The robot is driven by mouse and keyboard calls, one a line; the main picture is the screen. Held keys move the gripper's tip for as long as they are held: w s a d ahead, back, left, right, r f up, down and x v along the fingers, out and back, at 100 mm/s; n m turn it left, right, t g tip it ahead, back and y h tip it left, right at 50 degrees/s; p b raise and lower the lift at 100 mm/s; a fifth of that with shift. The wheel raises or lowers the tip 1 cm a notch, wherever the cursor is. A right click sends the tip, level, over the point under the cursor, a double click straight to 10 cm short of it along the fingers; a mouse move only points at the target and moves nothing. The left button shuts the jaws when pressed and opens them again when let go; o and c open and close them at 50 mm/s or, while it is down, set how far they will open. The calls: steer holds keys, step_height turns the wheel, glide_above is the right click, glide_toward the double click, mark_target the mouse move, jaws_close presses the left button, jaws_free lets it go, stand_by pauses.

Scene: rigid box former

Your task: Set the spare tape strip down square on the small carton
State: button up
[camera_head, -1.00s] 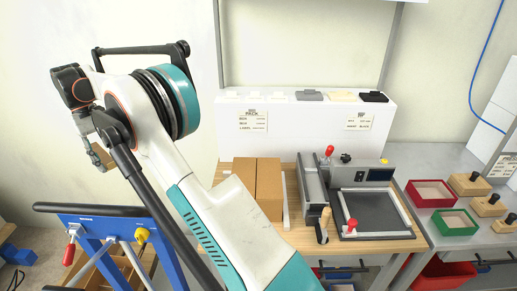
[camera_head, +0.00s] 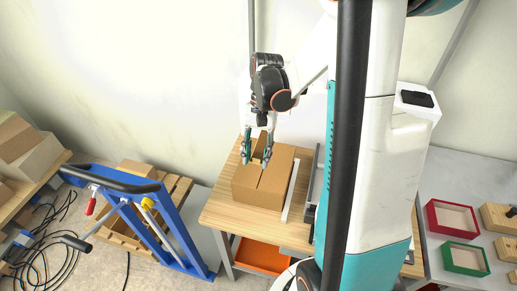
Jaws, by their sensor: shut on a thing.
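The small carton (camera_head: 263,184) is a brown box with a seam along its top, standing on the wooden table. My gripper (camera_head: 256,160) points down over the far left part of the carton top. Its two fingers are apart in width but shut on the tape strip. The strip is brown and hard to tell from the carton behind it. I cannot tell whether it touches the carton top or how square it lies.
A pale rail (camera_head: 291,191) runs along the carton's right side. My arm hides much of the table's right half. A blue frame (camera_head: 165,225) stands left of the table (camera_head: 222,207). Red (camera_head: 452,218) and green (camera_head: 466,258) trays lie at the right.

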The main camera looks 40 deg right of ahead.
steer(key=shift+s+f, duration=0.15)
steer(key=shift+s, duration=0.3)
step_height(320, 180, down, 8)
steer(key=b, duration=0.6)
steer(key=shift+f, duration=0.2)
steer(key=shift+a, duration=0.15)
stand_by(0.3)
steer(key=shift+f+b, duration=0.65)
steer(key=shift+b, duration=0.05)
stand_by(0.6)
steer(key=o, duration=0.8)
